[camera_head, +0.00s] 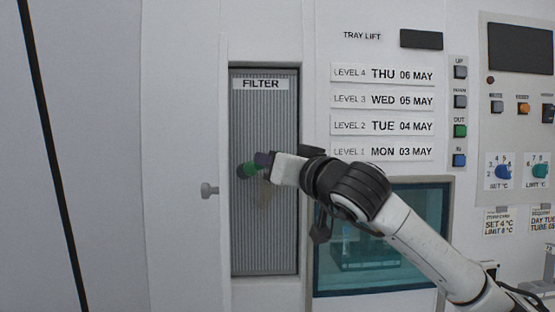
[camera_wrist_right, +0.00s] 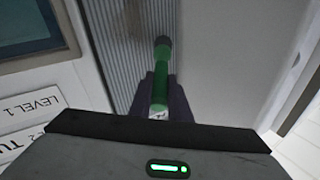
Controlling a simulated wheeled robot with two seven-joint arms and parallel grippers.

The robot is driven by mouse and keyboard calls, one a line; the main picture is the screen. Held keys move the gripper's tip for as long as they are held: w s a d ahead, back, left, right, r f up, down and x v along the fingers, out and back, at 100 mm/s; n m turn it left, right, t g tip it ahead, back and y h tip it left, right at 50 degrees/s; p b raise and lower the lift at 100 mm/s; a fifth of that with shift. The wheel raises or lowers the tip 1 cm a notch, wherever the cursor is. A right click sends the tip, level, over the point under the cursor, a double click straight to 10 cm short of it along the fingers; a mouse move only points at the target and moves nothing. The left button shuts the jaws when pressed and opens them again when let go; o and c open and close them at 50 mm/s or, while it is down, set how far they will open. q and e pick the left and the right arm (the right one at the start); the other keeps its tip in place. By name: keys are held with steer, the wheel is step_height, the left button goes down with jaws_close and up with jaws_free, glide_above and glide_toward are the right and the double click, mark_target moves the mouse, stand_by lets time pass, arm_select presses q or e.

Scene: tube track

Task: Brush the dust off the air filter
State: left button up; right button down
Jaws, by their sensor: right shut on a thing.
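The air filter (camera_head: 263,110) is a tall grey ribbed panel labelled FILTER, set in a recess in the white wall. It also shows in the right wrist view (camera_wrist_right: 147,25). My right gripper (camera_head: 263,160) is in front of the filter's middle, shut on a green brush (camera_head: 247,169). In the right wrist view the green brush (camera_wrist_right: 161,75) sits between the dark fingers, its dark tip toward the ribbed panel. I cannot tell whether the tip touches it. A faint brownish patch (camera_head: 266,194) shows on the filter just below the gripper. My left gripper is not in view.
To the right are level labels (camera_head: 382,100), buttons (camera_head: 460,100), dials (camera_head: 502,171) and a teal window (camera_head: 345,270). My right arm crosses in front of the window.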

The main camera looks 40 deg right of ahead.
steer(key=shift+d, duration=0.1)
steer(key=shift+s+d+b, duration=0.35)
steer(key=shift+s+d, duration=0.15)
steer(key=shift+d, duration=0.3)
steer(key=shift+s+d+b, duration=0.3)
steer(key=shift+s+d, duration=0.15)
steer(key=shift+d, duration=0.3)
steer(key=shift+a, duration=0.15)
steer(key=shift+w+a+p, duration=0.45)
steer(key=shift+w+a, duration=0.05)
steer(key=shift+a, duration=0.35)
steer(key=shift+w+a+p, duration=0.3)
steer(key=shift+w+a, duration=0.15)
steer(key=shift+a, duration=0.2)
steer(key=shift+d, duration=0.1)
